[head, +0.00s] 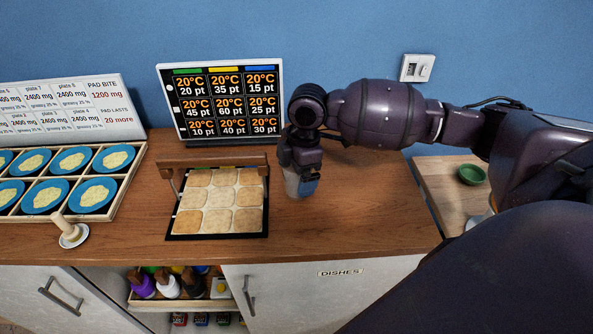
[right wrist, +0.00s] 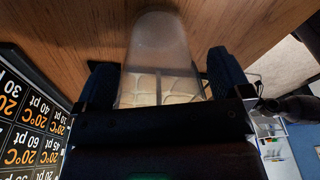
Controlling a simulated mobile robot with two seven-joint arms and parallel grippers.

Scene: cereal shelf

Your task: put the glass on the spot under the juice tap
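The glass (head: 292,184) is clear and stands upright at my right gripper (head: 303,178), over the wooden counter to the right of the toast tray. In the right wrist view the glass (right wrist: 158,48) fills the gap between the two dark fingers (right wrist: 163,84), which touch its sides. I cannot tell whether its base rests on the counter or hangs just above it. I see no juice tap and no spot under one in these views. My left gripper is not in view.
A toast tray (head: 174,222) with a brown handle bar is left of the glass. A temperature screen (head: 222,100) stands behind. A box of blue plates (head: 125,200) is at left, near a small pestle-like piece (head: 72,235). A green bowl (head: 472,174) sits at right. Counter right of the glass is clear.

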